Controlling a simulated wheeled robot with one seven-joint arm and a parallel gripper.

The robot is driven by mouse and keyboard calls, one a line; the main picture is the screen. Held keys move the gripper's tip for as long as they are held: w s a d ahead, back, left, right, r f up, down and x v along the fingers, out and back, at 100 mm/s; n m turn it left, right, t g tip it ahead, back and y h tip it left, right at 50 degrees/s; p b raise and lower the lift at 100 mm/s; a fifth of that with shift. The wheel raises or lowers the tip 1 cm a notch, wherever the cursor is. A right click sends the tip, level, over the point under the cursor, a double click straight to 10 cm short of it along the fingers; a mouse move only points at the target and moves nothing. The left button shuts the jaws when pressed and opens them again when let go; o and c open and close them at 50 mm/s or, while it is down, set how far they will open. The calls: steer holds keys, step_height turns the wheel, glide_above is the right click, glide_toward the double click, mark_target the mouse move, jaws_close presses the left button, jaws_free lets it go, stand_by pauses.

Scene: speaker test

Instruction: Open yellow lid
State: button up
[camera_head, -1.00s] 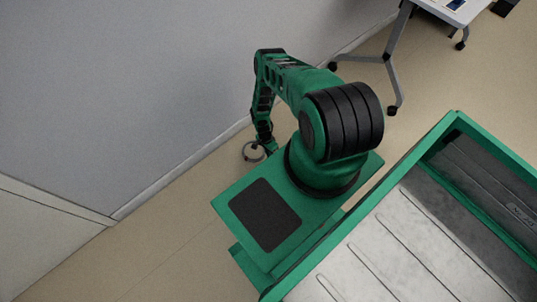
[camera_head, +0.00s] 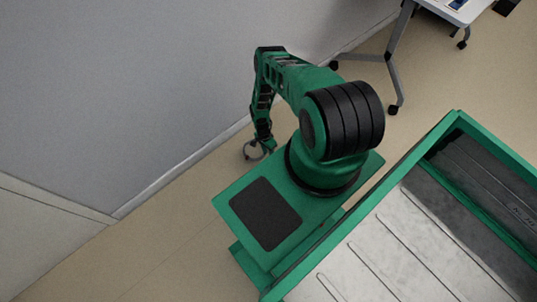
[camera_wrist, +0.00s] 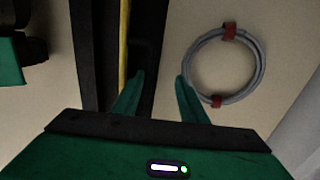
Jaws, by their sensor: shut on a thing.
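In the wrist view a narrow yellow strip (camera_wrist: 123,45), the only yellow I see, runs upright between black parts at the left of centre. It may be the edge of the yellow lid; the rest of the lid does not show. A black edge (camera_wrist: 147,45) lies just right of the strip. My gripper (camera_wrist: 160,76) has its two green fingers apart, with the black edge between them, and is shut on it. The exact contact is too dark to make out. In the head view my arm reaches down beside the wall, and the strip and fingertips are hidden.
A grey cable coil with red ties (camera_wrist: 188,62) lies on the floor right of my fingers. The grey wall (camera_head: 120,110) stands close to my arm. A wheeled table (camera_head: 455,10) stands at the upper right. Open floor (camera_head: 420,75) lies below it.

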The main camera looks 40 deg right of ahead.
steer(key=v, duration=1)
steer(key=shift+w+r, duration=0.15)
steer(key=shift+r, duration=0.1)
